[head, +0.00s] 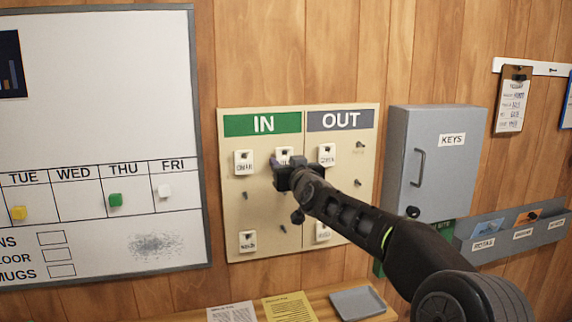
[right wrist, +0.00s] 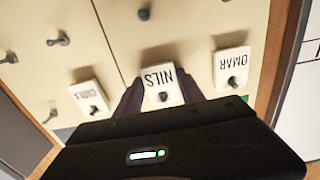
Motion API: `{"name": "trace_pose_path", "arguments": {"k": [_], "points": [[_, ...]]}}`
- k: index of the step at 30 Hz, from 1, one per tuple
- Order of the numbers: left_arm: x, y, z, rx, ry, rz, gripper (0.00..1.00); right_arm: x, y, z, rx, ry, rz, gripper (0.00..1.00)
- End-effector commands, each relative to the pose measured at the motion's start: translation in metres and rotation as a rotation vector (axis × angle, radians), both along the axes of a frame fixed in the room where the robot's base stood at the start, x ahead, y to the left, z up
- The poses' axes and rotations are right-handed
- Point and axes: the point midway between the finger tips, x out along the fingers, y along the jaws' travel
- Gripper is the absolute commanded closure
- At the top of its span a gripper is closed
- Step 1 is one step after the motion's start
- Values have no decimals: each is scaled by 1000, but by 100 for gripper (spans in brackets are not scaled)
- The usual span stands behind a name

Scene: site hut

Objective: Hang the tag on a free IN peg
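The board's green IN half (head: 262,124) is on the left and its grey OUT half (head: 341,120) on the right. The white NILS tag (right wrist: 158,78) is at the top-right IN peg; it also shows partly in the head view (head: 284,151). My right gripper (head: 286,164) is at this tag, and its dark fingers flank the tag closely in the right wrist view (right wrist: 162,90), seeming to touch its edges. A peg end shows at the tag's hole. The OMAR tag (head: 243,166) hangs at its left. My left gripper is not in view.
Bare IN pegs (head: 246,196) (head: 283,228) show below. Another tag (head: 247,241) hangs at the lower left of IN. OUT holds tags at top left (head: 327,154) and bottom (head: 322,232).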

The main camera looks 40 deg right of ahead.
Motion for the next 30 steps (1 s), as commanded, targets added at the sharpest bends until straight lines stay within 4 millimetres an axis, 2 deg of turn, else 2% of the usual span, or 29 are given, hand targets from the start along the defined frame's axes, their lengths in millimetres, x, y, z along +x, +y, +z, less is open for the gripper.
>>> {"name": "trace_pose_path", "arguments": {"k": [1, 7, 17, 23, 30], "points": [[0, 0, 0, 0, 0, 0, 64, 0, 0, 0, 0, 0, 0, 49], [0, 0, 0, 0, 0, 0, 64, 0, 0, 0, 0, 0, 0, 33], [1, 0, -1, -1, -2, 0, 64, -2, 0, -1, 0, 0, 0, 32], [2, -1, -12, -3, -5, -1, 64, -21, 7, -2, -3, -2, -1, 32], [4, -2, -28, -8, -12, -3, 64, -57, 20, -3, -3, -1, -1, 32]]}}
